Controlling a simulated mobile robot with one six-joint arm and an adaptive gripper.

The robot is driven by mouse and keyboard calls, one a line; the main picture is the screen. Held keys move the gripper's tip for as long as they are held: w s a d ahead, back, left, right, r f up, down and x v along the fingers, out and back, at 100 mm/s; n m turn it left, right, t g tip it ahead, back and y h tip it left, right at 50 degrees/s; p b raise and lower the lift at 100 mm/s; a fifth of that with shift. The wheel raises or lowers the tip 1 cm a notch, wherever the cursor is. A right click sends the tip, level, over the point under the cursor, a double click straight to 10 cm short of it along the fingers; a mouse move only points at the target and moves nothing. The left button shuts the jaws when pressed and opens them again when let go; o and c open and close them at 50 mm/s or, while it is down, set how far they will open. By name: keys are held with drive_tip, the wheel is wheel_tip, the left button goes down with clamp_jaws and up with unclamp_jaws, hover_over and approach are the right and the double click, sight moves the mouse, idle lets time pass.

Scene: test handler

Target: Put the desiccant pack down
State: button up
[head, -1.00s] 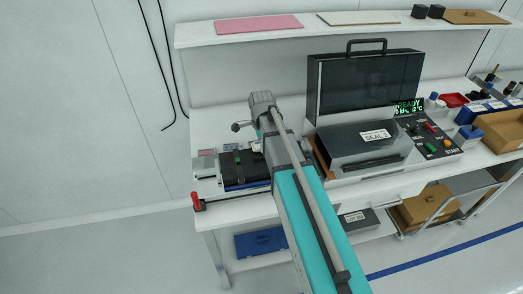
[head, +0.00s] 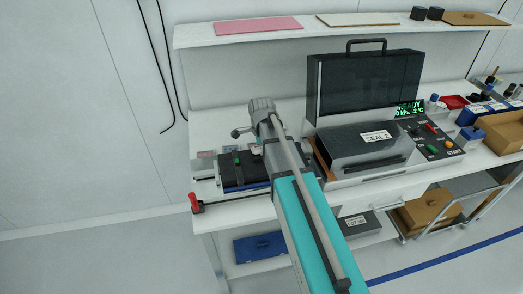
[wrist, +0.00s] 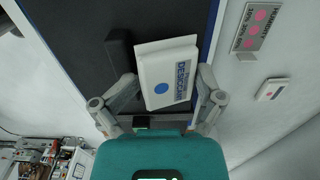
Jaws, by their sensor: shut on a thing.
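The desiccant pack (wrist: 165,60) is a white, flat block with blue lettering and a blue dot in the wrist view. My gripper (wrist: 168,84) is shut on it, with one grey finger at each side. The pack is over a black surface (wrist: 75,25) with a blue edge; I cannot tell whether it touches it.
A humidity card (wrist: 250,25) with pink dots lies beside the tray. A small white piece (wrist: 272,89) lies near it. The sealer with its raised dark lid (head: 350,88) stands right of my arm. A red-handled bar (head: 194,203) runs along the bench's front left.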

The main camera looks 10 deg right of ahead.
drive_tip(key=shift+o, duration=0.2)
drive_tip(key=shift+w+f, duration=0.3)
drive_tip(key=shift+f, duration=0.05)
drive_tip(key=o, duration=0.9)
drive_tip(key=shift+w+f, duration=0.1)
drive_tip(key=shift+w, duration=0.05)
drive_tip(key=shift+o, duration=0.2)
drive_tip(key=shift+r, duration=0.25)
drive_tip(key=shift+s+r+p, duration=0.2)
drive_tip(key=shift+r+p, duration=0.15)
drive_tip(key=shift+p, duration=0.1)
wheel_tip(320, 180, up, 12)
drive_tip(key=p, duration=1.2)
drive_tip(key=shift+r, duration=0.1)
drive_tip(key=shift+s, duration=0.1)
